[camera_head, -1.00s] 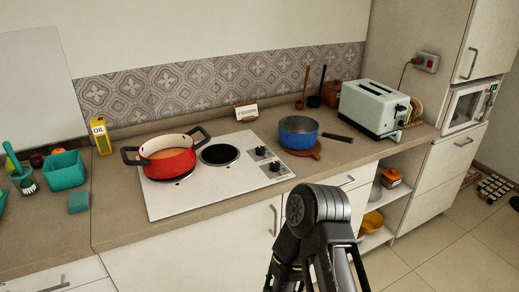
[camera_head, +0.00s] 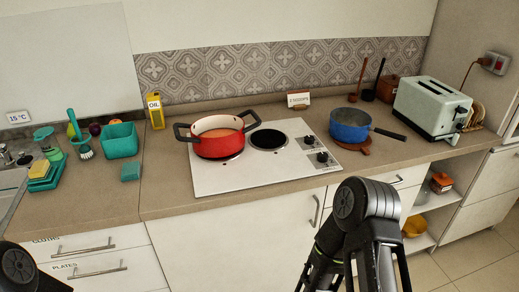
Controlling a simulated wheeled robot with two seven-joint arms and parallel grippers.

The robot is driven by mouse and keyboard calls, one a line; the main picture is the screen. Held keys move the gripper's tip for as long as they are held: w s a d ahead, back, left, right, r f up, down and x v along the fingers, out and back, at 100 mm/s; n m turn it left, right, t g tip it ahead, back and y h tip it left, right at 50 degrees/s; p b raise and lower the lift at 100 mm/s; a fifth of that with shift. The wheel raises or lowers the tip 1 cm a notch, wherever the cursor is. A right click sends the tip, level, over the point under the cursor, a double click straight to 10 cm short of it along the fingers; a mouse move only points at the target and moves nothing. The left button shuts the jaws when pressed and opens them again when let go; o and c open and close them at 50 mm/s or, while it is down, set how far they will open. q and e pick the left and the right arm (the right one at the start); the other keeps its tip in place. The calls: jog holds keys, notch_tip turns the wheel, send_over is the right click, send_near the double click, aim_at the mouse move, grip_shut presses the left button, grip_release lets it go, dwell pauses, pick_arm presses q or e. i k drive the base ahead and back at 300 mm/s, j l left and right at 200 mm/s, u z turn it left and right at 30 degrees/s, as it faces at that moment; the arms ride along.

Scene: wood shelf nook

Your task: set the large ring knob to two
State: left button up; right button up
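A white cooktop (camera_head: 215,184) is set in the brown counter. Its right side carries two dark knobs, a rear knob (camera_head: 309,140) and a front knob (camera_head: 322,156). Their pointer positions and markings are too small to read. A red pot (camera_head: 219,146) stands over the left ring and hides most of it. The black right ring (camera_head: 268,139) is bare. Part of my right arm shows below the cooktop's right side, and a joint of my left arm shows at the bottom left corner. Neither gripper's fingertips are in view.
A blue saucepan (camera_head: 350,125) sits on a wooden board right of the knobs, its handle pointing right. A toaster (camera_head: 431,106) stands farther right. A small sign (camera_head: 298,99) stands behind the cooktop. A teal bin (camera_head: 120,140) and an oil box (camera_head: 155,111) are left.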

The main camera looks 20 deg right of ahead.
aim_at(309, 139)
jog(key=u, duration=0.35)
jog(key=l+u, duration=0.2)
jog(key=l, duration=0.15)
jog(key=k+l+u, duration=0.2)
jog(key=l, duration=0.15)
jog(key=l+u, duration=0.2)
jog(key=l, duration=0.15)
jog(key=k+l+u, duration=0.2)
jog(key=l, duration=0.15)
jog(key=k+l, duration=0.15)
jog(key=l, duration=0.2)
jog(key=k+l, duration=0.15)
jog(key=l, duration=0.2)
jog(key=k+l, duration=0.1)
jog(key=l, duration=0.3)
jog(key=k+l+u, duration=0.1)
jog(key=l, duration=0.25)
jog(key=k, duration=0.05)
